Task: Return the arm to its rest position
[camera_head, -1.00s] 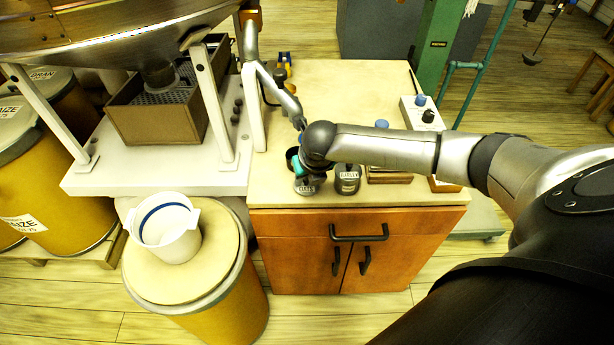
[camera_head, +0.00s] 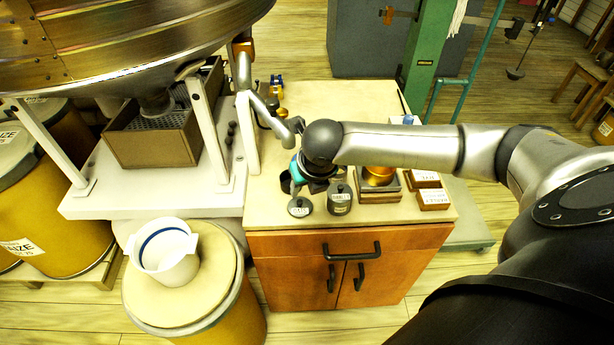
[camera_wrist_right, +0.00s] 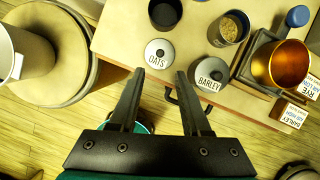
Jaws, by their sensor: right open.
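My right arm (camera_head: 415,148) reaches in from the right over the cabinet top. My right gripper shows best in the right wrist view (camera_wrist_right: 158,75), with its two dark fingers apart and nothing between them. In the head view the wrist largely hides it. Below and beyond the fingertips are a round lid marked OATS (camera_wrist_right: 158,53) and a lidded canister marked BARLEY (camera_wrist_right: 211,74); both also show in the head view, OATS (camera_head: 299,207) and BARLEY (camera_head: 340,200). The fingers look apart from both. My left gripper is not in view.
A dark cup (camera_wrist_right: 165,12), a cup of grain (camera_wrist_right: 231,27) and a copper bowl (camera_wrist_right: 283,64) stand near the gripper. A white pail (camera_head: 165,255) sits on a drum. The mill (camera_head: 120,40) is at left.

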